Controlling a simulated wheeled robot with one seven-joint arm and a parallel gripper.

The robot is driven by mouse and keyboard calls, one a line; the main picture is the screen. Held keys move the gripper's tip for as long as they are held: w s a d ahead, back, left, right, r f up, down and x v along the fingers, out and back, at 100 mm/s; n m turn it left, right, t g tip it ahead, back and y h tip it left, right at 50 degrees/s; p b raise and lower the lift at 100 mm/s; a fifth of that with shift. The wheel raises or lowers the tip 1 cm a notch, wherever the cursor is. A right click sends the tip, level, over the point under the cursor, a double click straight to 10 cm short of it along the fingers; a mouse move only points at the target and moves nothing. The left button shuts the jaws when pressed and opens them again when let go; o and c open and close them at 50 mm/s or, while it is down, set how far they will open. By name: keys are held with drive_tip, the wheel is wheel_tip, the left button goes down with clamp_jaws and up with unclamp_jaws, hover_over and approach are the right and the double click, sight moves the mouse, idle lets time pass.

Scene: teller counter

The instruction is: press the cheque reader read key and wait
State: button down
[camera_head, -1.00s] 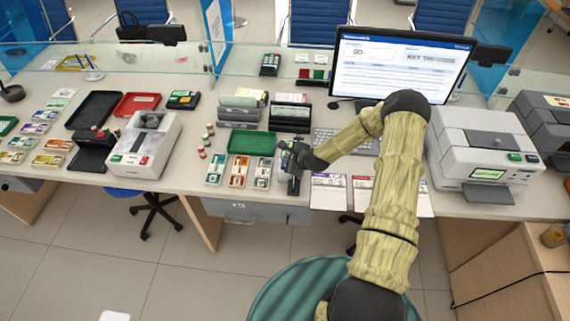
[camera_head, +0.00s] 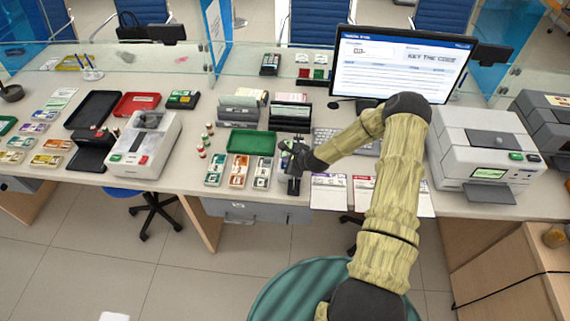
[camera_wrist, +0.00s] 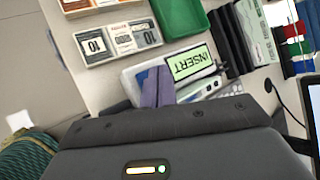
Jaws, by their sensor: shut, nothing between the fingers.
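In the wrist view, a pale device, which I take for the cheque reader (camera_wrist: 207,85), has a lit green screen reading INSERT. A purple and grey piece (camera_wrist: 155,86) stands at its left; I cannot tell what it is. My gripper's dark housing covers the lower part of that view and hides the near side of the device. The read key cannot be made out. In the head view, my gripper (camera_head: 290,158) is shut and empty, low over the counter's front part, right of the cards. I cannot tell whether it touches the device.
A green tray (camera_head: 251,142) and several card stacks (camera_head: 238,172) lie left of my gripper. Black file holders (camera_head: 290,117) stand behind it. A large grey machine (camera_head: 462,140) stands right.

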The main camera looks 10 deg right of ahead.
drive_tip(key=shift+f+b, duration=0.4)
drive_tip(key=shift+f, duration=0.05)
idle(0.6)
drive_tip(key=shift+r, duration=0.15)
drive_tip(key=shift+r+p, duration=0.55)
drive_tip(key=shift+r, duration=0.15)
drive_tip(key=shift+r+p, duration=1.6)
drive_tip(key=shift+r, duration=1)
